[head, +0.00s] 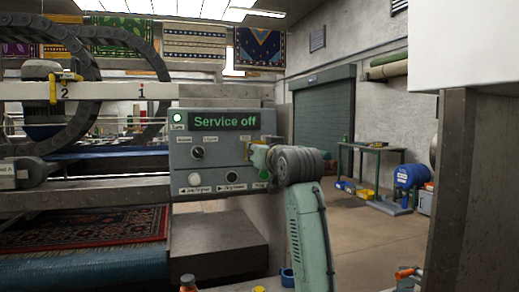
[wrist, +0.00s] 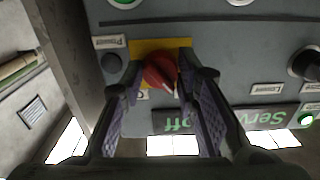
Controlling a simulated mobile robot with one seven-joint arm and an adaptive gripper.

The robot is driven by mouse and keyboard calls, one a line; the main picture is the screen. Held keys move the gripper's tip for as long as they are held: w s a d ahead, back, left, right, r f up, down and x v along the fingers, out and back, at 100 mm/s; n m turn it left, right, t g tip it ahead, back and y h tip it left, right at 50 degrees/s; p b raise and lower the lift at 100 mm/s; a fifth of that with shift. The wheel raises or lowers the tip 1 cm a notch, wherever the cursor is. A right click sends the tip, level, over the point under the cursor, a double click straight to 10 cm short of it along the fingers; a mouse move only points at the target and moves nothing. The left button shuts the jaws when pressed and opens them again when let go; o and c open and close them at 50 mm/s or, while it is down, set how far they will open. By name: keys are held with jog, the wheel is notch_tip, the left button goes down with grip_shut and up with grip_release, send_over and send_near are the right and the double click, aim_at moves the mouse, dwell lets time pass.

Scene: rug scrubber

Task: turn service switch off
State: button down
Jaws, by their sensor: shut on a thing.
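The service switch is a red knob (wrist: 160,72) on a yellow plate (wrist: 150,45), seen in the wrist view, which shows the panel upside down. My gripper (wrist: 163,82) has a finger on each side of the knob and is shut on it. In the head view my gripper (head: 262,157) is at the right side of the grey control panel (head: 215,160) and hides the knob. The panel's display (head: 212,120) reads "Service off" in green. A green lamp (head: 178,117) is lit to its left.
A black knob (head: 198,152) and several push buttons are on the same panel, left of and below my gripper. A patterned rug (head: 90,235) lies on the machine at lower left. The floor (head: 370,240) to the right is open, with a workbench (head: 372,150) by the wall.

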jog(key=shift+n, duration=0.4)
jog(key=c, duration=1.2)
grip_release()
jog(key=shift+s, duration=0.1)
jog(key=v, duration=1.2)
